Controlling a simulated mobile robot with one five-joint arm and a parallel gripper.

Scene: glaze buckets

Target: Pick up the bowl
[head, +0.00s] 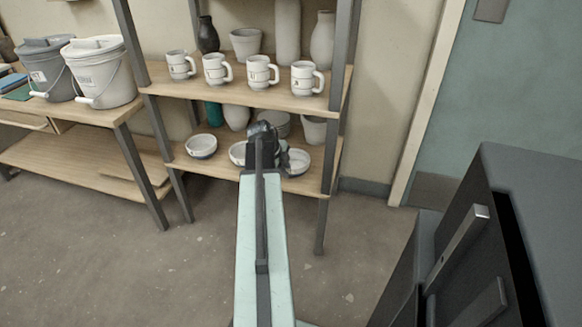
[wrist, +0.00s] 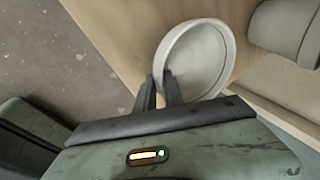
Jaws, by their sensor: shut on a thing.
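In the wrist view, a white, round, shallow bowl (wrist: 207,55) shows close up, its rim at my gripper (wrist: 161,92). One finger is outside the rim and the other laps over it inside, so my gripper is shut on the bowl's near wall. In the head view, my gripper (head: 264,140) reaches to the lower shelf and hides what it holds. A pale bowl (head: 238,153) shows just left of it and another (head: 298,163) just right. A third bowl (head: 201,146) stands further left. I cannot tell from the head view which one is held.
The lower shelf (head: 215,170) also holds jars and pots at the back. Several mugs stand on the upper shelf (head: 235,97) close above my gripper. Lidded buckets (head: 100,73) stand on the left table. A dark cabinet (head: 530,200) is at right. Floor in front is clear.

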